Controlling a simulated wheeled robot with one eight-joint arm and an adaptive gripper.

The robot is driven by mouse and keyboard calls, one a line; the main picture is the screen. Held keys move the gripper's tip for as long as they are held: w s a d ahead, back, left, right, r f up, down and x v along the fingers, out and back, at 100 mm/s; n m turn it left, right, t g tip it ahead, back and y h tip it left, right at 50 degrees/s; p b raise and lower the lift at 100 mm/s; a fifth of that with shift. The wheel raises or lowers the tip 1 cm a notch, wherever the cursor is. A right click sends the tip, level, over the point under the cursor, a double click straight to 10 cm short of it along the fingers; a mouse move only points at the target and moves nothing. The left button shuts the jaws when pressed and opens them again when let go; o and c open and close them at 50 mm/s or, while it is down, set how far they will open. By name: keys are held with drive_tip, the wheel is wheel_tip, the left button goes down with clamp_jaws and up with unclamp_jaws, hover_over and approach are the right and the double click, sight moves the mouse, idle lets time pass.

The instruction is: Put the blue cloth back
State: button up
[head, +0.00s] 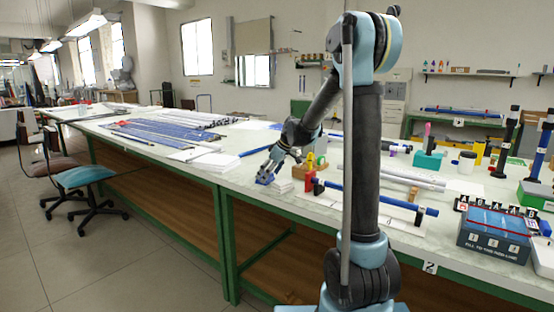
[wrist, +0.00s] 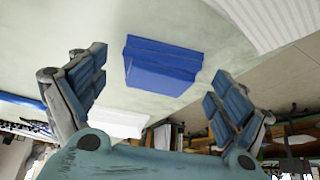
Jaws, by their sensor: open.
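The blue cloth (wrist: 162,66) is a folded, flat block on the pale tabletop in the wrist view. In the head view, a small blue patch under my gripper (head: 268,174) seems to be the cloth (head: 263,181), mostly covered by the fingers. My gripper (wrist: 158,72) is open, with its two blue-padded fingers apart on either side of the cloth in the wrist view. The fingers do not visibly touch it. How far they are above the cloth is hard to tell.
A white stack (head: 283,186) lies just right of the cloth. A wooden block (head: 311,170) with coloured tools and a blue rod (head: 380,197) on a holder stand farther right. The table's front edge is close to my gripper.

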drive_tip(key=v, duration=1.6)
drive_tip(key=shift+r, duration=0.3)
drive_tip(key=shift+w, duration=0.1)
